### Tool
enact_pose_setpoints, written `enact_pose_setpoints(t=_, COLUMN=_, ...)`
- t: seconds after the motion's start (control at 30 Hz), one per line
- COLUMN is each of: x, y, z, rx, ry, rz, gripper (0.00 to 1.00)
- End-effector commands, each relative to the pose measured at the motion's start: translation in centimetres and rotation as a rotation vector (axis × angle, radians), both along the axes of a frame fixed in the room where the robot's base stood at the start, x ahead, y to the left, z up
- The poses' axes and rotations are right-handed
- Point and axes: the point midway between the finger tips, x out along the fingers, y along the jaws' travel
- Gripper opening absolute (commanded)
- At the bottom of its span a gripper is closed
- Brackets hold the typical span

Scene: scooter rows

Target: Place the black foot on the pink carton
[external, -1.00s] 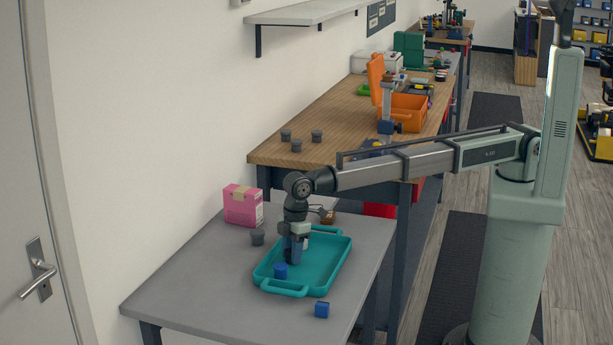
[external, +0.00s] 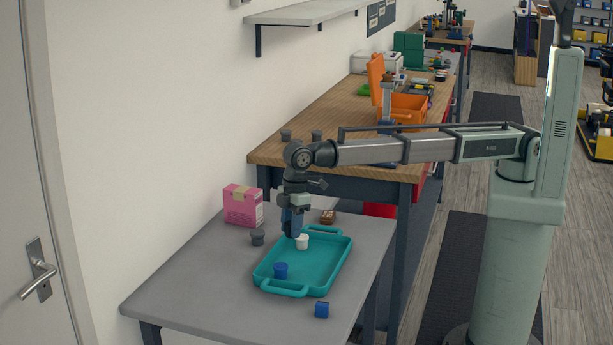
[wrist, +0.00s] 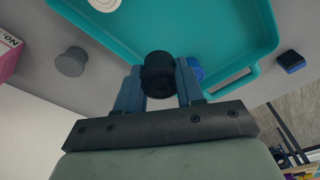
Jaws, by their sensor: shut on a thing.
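My gripper (external: 292,225) is shut on the black foot (wrist: 158,70) and holds it above the teal tray (wrist: 225,25). In the wrist view the black foot sits between the two blue fingers; in the external view the fingers mostly hide it. The pink carton (external: 243,206) stands upright on the grey table, left of and behind my gripper, near the wall. A corner of it shows at the left edge of the wrist view (wrist: 8,52).
On the tray (external: 318,268) are a white foot (external: 302,242) and a blue foot (external: 280,270). A grey foot (external: 257,237) stands between carton and tray. A blue block (external: 321,310) lies front right; a brown block (external: 328,216) lies behind. The table's front left is clear.

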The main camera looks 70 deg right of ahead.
Motion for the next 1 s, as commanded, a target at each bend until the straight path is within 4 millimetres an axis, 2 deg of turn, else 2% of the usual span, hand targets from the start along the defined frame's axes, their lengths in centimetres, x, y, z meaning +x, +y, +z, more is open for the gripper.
enact_pose_setpoints(t=0.17, x=1.2, y=-1.2, z=1.2, rx=0.001, ry=0.000, rz=-0.019, gripper=0.08)
enact_pose_setpoints(t=0.27, x=3.1, y=-3.1, z=1.8, rx=0.001, ry=-0.001, rz=-0.048, gripper=0.08)
enact_pose_setpoints(t=0.47, x=9.0, y=-8.7, z=4.0, rx=0.001, ry=-0.002, rz=-0.136, gripper=0.08)
enact_pose_setpoints(t=0.7, x=16.5, y=-15.1, z=7.5, rx=0.002, ry=-0.001, rz=-0.239, gripper=0.08)
enact_pose_setpoints(t=0.8, x=19.0, y=-17.3, z=9.0, rx=0.001, ry=-0.001, rz=-0.271, gripper=0.08)
enact_pose_setpoints(t=1.0, x=22.7, y=-20.3, z=11.5, rx=0.001, ry=-0.001, rz=-0.289, gripper=0.08)
